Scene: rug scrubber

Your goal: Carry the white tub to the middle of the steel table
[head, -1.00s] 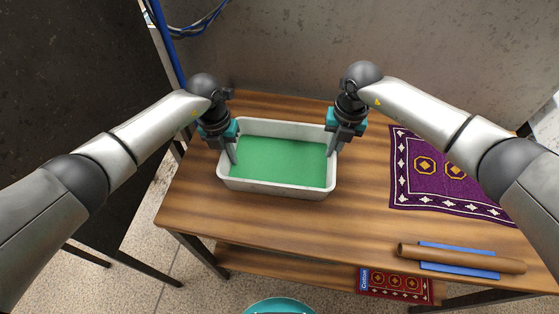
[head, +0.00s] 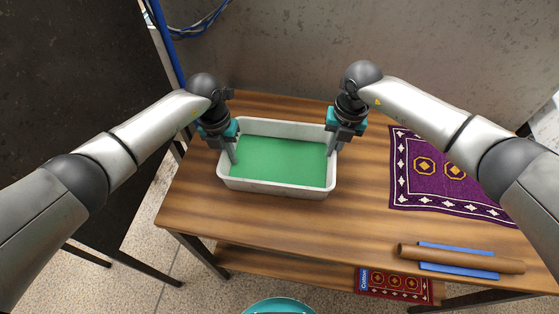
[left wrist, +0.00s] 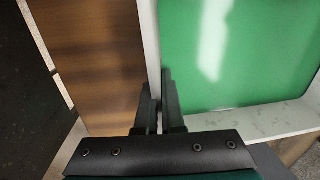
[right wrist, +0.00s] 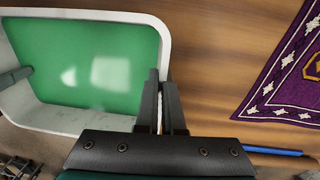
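The white tub (head: 275,188) stands upright on a wooden table (head: 300,220); its inside is filled with a flat, shiny green surface. My left gripper (head: 231,150) is at the tub's left wall, and in the left wrist view its two fingers (left wrist: 160,105) are closed with the wall between them. My right gripper (head: 335,148) is at the right wall, and in the right wrist view its fingers (right wrist: 160,108) pinch that wall. No surface is clearly a steel table; a dark speckled top on thin legs (head: 75,100) is at the left.
A purple patterned rug (head: 445,175) lies on the table's right side. A brown roll (head: 460,258) lies over a blue strip near the right front. A red rug (head: 395,284) is on the lower shelf. A teal round object (head: 280,306) is at the bottom. A grey wall stands behind.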

